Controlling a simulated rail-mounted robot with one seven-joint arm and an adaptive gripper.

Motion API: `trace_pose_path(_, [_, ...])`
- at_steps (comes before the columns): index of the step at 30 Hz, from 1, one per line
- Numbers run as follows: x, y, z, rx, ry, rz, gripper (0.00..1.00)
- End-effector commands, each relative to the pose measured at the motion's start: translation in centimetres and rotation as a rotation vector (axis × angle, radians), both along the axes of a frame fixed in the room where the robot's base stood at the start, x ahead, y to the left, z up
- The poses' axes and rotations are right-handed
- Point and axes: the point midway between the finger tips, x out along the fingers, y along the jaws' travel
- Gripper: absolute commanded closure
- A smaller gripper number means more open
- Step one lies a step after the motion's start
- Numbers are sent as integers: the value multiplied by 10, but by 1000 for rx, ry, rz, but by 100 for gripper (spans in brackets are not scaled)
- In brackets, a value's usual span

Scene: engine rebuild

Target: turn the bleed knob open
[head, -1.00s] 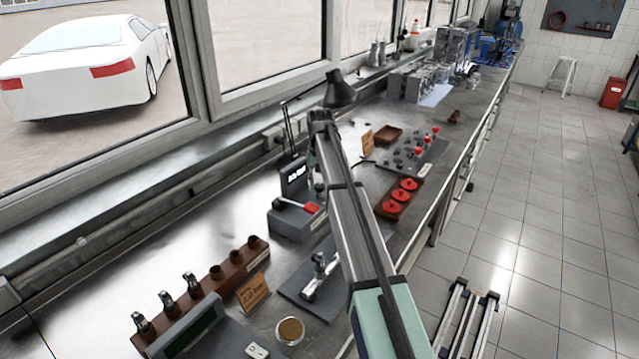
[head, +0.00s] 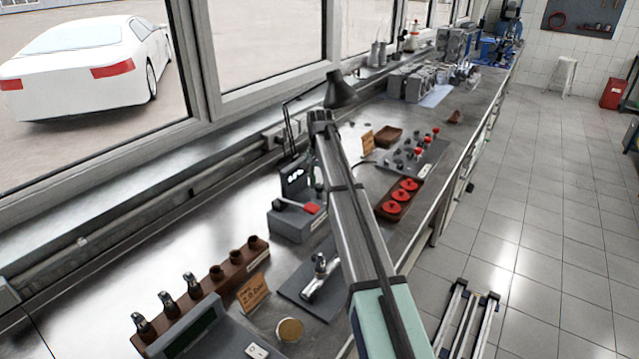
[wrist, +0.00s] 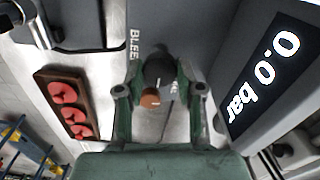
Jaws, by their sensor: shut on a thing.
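The bleed knob (wrist: 160,72) shows in the wrist view as a dark round knob between my fingertips, beside a partly covered label starting "BLEE". A brown-orange piece with a pale mark (wrist: 150,99) shows at its near side. My gripper (wrist: 160,80) has its green fingers on both sides of the knob and is shut on it. A display beside it reads 0.0 bar (wrist: 265,75). In the head view the display (head: 293,178) stands on the bench, while my arm hides the knob and most of the gripper.
A grey box with a red-ended lever (head: 297,220) stands close by. A brown tray of red discs (head: 399,199) and a grey plate with red knobs (head: 412,158) lie beyond my arm. A metal fitting on a plate (head: 318,280) is nearer. The window runs along the left.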

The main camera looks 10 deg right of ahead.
Motion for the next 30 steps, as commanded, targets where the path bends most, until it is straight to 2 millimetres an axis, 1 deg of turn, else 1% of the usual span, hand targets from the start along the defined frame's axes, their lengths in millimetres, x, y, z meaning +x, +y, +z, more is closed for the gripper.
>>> trace_pose_path(6, [-1, 0, -1, 0, 2, 0, 98])
trace_pose_path(7, [-1, 0, -1, 0, 2, 0, 60])
trace_pose_path(9, [-1, 0, -1, 0, 2, 0, 38])
trace_pose_path(18, [0, 0, 0, 0, 1, 1, 38])
trace_pose_path(22, [0, 0, 6, 0, 0, 1, 38])
trace_pose_path(26, [1, 0, 21, -1, -1, 1, 38])
trace_pose_path(30, [1, 0, 47, -1, -1, 1, 38])
